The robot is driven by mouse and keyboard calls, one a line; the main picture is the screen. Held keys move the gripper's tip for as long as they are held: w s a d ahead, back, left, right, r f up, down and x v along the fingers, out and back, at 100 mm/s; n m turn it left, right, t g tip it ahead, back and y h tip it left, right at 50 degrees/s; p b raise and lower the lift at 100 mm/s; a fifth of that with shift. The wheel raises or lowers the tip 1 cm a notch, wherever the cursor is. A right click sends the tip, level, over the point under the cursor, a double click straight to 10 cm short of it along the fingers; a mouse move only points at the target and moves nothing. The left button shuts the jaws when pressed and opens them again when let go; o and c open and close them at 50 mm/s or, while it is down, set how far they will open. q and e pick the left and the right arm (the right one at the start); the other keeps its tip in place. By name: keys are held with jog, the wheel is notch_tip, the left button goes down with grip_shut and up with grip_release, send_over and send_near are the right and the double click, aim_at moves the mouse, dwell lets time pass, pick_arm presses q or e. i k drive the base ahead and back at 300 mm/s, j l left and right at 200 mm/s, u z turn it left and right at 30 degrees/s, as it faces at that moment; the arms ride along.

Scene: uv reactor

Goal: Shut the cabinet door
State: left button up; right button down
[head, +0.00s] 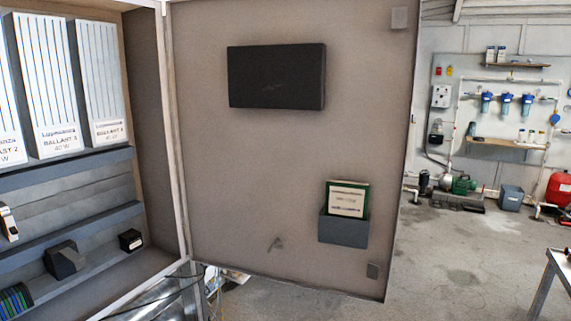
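The cabinet door (222,195) stands wide open, hinged along the cabinet's right edge, with its inner side facing me. A black box (276,76) and a grey pocket (343,230) holding a green-edged booklet (347,199) are mounted on it. The door's free edge is at the right. The cabinet (148,130) is open at the left, showing white ballast units (43,85) and dark rails with small devices. Neither of my grippers is in view.
Concrete floor (465,250) is clear to the right of the door. A metal table (555,275) stands at the right edge. On the far wall are pipes with blue filters (506,103); a green pump (463,184), a grey bin (511,198) and a red tank (558,189) stand below.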

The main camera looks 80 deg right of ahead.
aim_at(274, 101)
jog(key=k+l, duration=0.1)
jog(key=l, duration=0.35)
jog(key=k+l, duration=0.1)
jog(key=l, duration=0.4)
jog(key=k+l, duration=0.1)
jog(key=l, duration=0.35)
jog(key=k+l, duration=0.1)
jog(key=l, duration=0.4)
jog(key=k+l, duration=0.1)
jog(key=l, duration=0.35)
jog(key=k+l, duration=0.1)
jog(key=l, duration=0.35)
jog(key=k+l, duration=0.1)
jog(key=l, duration=0.4)
jog(key=k+l, duration=0.1)
jog(key=l, duration=0.35)
jog(key=u, duration=0.05)
